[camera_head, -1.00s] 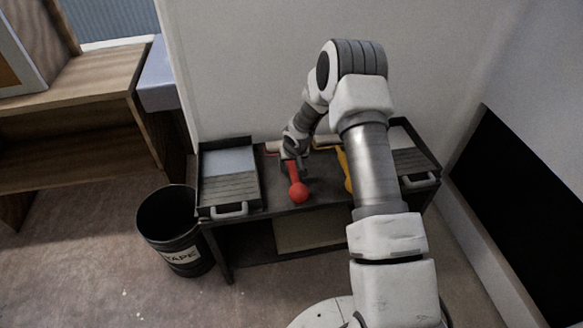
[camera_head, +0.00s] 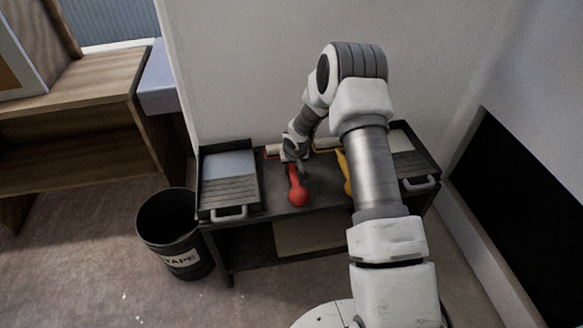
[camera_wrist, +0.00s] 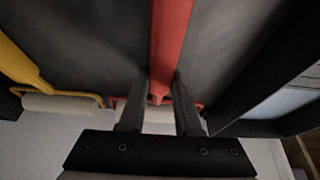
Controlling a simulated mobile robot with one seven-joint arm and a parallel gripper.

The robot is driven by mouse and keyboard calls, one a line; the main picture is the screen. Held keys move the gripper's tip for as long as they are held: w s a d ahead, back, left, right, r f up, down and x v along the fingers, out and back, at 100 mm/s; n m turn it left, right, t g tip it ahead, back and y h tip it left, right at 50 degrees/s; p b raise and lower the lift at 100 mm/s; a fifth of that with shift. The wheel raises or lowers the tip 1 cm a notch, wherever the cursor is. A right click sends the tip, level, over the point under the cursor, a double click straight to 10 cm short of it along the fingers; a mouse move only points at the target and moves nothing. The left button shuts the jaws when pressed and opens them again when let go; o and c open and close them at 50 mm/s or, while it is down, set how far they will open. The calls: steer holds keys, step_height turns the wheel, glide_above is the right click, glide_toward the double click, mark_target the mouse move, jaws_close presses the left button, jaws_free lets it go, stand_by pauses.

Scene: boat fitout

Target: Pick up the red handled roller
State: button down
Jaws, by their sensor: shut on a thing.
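The red handled roller (camera_head: 298,192) lies on the dark cart top, its rounded handle end toward the front edge and its pale sleeve (camera_head: 271,151) toward the wall. My gripper (camera_head: 295,168) is over the handle, behind its rounded end. In the wrist view the red handle (camera_wrist: 171,40) runs between the two dark fingers of my gripper (camera_wrist: 164,92), which are shut on it near the frame end. Part of the pale sleeve (camera_wrist: 157,114) shows between and beside the fingers. I cannot tell whether the roller touches the cart.
A yellow handled roller (camera_head: 346,175) lies to the right, partly hidden by my arm. Paint trays stand at the left (camera_head: 229,190) and right (camera_head: 404,150) of the cart (camera_head: 270,224). A black bin (camera_head: 176,240) stands on the floor at left. The wall is close behind.

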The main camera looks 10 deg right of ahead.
mark_target(294, 166)
steer(key=r, duration=0.1)
steer(key=r+p, duration=0.1)
steer(key=r, duration=0.1)
steer(key=r+p, duration=0.1)
steer(key=r, duration=0.1)
steer(key=shift+s+d, duration=0.15)
steer(key=shift+d, duration=0.25)
steer(key=s+d+r+p, duration=0.4)
steer(key=s+d+r, duration=0.2)
steer(key=d, duration=0.3)
steer(key=s+a+r+p, duration=0.3)
steer(key=s+r+p, duration=0.1)
steer(key=r, duration=0.5)
steer(key=s+a+r+p, duration=0.3)
steer(key=s+r+p, duration=0.1)
steer(key=r+p, duration=0.3)
steer(key=s+a+r+p, duration=0.3)
steer(key=s+r+p, duration=0.2)
steer(key=r, duration=0.6)
steer(key=shift+a+p, duration=0.4)
steer(key=shift+p, duration=0.2)
